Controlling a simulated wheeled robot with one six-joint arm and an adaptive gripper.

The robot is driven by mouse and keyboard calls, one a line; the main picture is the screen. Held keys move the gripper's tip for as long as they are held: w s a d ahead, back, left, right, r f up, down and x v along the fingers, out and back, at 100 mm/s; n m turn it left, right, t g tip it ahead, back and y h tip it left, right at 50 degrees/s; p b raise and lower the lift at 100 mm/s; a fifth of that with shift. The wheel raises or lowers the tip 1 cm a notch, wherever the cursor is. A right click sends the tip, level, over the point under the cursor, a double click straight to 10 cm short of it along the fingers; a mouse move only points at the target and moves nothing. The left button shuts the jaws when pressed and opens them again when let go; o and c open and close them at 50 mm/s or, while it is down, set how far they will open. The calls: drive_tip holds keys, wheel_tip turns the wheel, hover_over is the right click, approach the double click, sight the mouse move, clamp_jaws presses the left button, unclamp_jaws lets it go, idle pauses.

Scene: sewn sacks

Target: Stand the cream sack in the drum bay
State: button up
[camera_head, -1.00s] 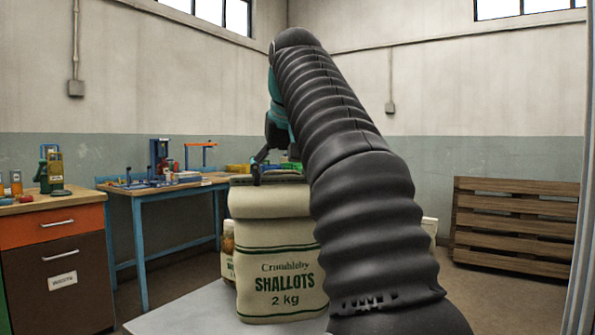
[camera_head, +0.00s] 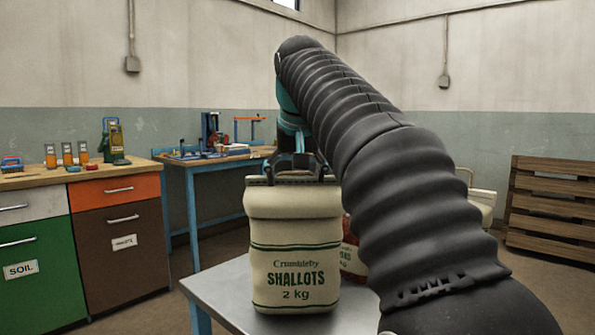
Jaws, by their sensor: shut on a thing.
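The cream sack (camera_head: 296,262) has green lines and the green words "Crumbleby SHALLOTS 2 kg". It hangs upright below my gripper (camera_head: 299,174), which is shut on its folded top edge. Its base overlaps the grey table (camera_head: 222,290) in the picture; I cannot tell whether it touches the top. My arm hides what lies to the right of the sack. No drum bay can be made out.
Part of another sack with a red-brown top (camera_head: 353,261) shows behind, and a pale object (camera_head: 482,205) stands beyond my arm. A blue workbench (camera_head: 200,164) with tools stands behind left. Drawer cabinets (camera_head: 118,235) stand at the left, a wooden pallet (camera_head: 553,210) at the right.

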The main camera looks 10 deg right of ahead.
drive_tip(key=shift+f, duration=0.6)
drive_tip(key=o, duration=1.7)
drive_tip(key=shift+f, duration=0.15)
drive_tip(key=shift+s+r, duration=0.2)
drive_tip(key=shift+r, duration=0.4)
drive_tip(key=shift+p+v, duration=1)
drive_tip(key=shift+v, duration=4.5)
drive_tip(key=shift+s, duration=0.1)
